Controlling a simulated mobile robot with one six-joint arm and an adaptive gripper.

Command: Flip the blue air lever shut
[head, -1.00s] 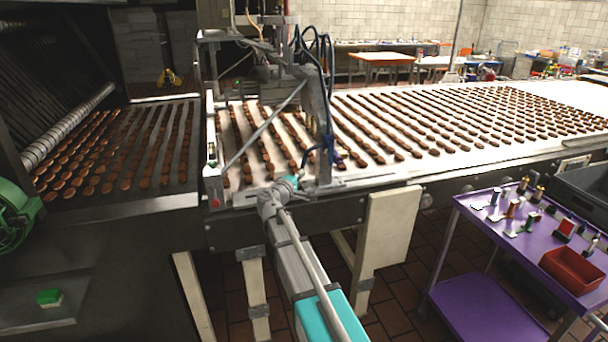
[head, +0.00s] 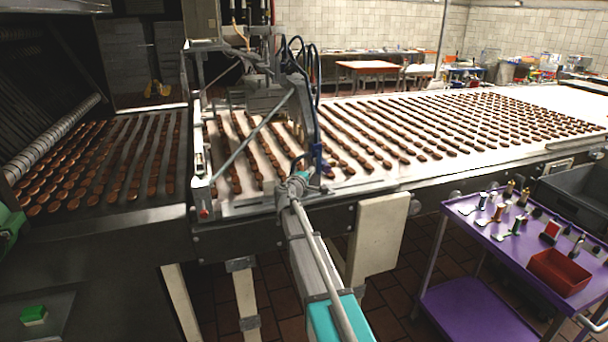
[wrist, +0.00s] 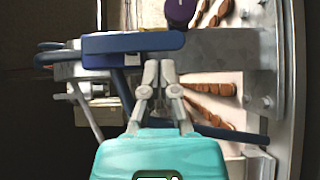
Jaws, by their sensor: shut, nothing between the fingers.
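The blue lever (wrist: 135,42) shows in the wrist view as a long blue bar lying across the picture, just beyond my fingertips. In the head view a small blue part (head: 321,160) shows on the machine's near side, just beyond my arm's end. My gripper (wrist: 158,66) is shut and empty, its fingertips close to the bar's lower edge. I cannot tell whether they touch it. In the head view my gripper (head: 304,176) is small and its fingers are partly hidden by the wrist.
A conveyor (head: 225,207) with rows of brown biscuits runs under the metal machine frame. In the wrist view a dark blue hose (wrist: 225,133), a purple knob (wrist: 181,12) and a metal bracket (wrist: 222,52) are close by. A purple cart (head: 470,305) stands at right.

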